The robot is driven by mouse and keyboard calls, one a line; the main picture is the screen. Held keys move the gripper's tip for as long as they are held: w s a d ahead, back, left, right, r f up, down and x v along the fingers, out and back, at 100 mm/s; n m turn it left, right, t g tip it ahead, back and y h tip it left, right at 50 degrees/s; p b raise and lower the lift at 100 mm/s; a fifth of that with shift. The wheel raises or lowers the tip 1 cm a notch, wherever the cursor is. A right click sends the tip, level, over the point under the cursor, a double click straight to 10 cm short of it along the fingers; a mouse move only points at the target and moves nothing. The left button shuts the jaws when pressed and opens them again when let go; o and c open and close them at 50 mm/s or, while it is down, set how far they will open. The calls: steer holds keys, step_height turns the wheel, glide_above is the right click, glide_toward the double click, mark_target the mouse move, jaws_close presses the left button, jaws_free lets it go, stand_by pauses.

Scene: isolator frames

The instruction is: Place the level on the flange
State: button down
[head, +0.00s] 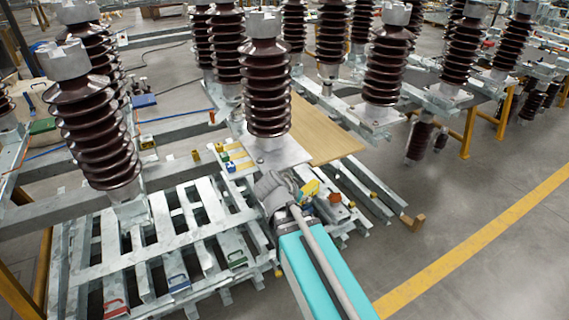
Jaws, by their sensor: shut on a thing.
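My gripper (297,194) is at the end of the teal arm, low in the middle of the head view, in front of the central insulator. It is shut on a small yellow thing (309,189), which looks like the level; the fingers and wrist hide part of it. The central brown ribbed insulator (267,90) stands upright on a grey metal base plate (265,155), likely the flange. The held level is to the right of and nearer than this plate. I cannot tell whether they touch.
A wooden board (325,140) lies right of the central insulator. Small yellow and blue blocks (228,160) sit at the plate's left side. An orange-red item (335,198) is right of my gripper. Slatted metal frames (160,240) fill the lower left.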

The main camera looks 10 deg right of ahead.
steer(key=w+d+r+m+g+p, duration=0.1)
steer(key=w+d+r+m+p, duration=0.1)
steer(key=w+r+p, duration=0.2)
steer(key=w+d+r+m+g+h+p, duration=0.1)
steer(key=w+d+r+m+p, duration=0.1)
steer(key=r+p, duration=0.6)
steer(key=shift+w+d+r+g+h+p, duration=0.3)
steer(key=shift+w+d+r+g+p, duration=0.15)
steer(key=shift+w+d, duration=0.35)
steer(key=shift+a, duration=0.1)
steer(key=w+a+f+b, duration=0.1)
steer(key=w+f+b, duration=0.2)
steer(key=w, duration=0.1)
steer(key=w+a+f+b, duration=0.2)
steer(key=w+f+b, duration=0.1)
steer(key=w, duration=0.1)
steer(key=w+a+f+b, duration=0.2)
steer(key=w+f+b, duration=0.1)
steer(key=w, duration=0.1)
steer(key=shift+w, duration=0.1)
steer(key=shift+f, duration=0.1)
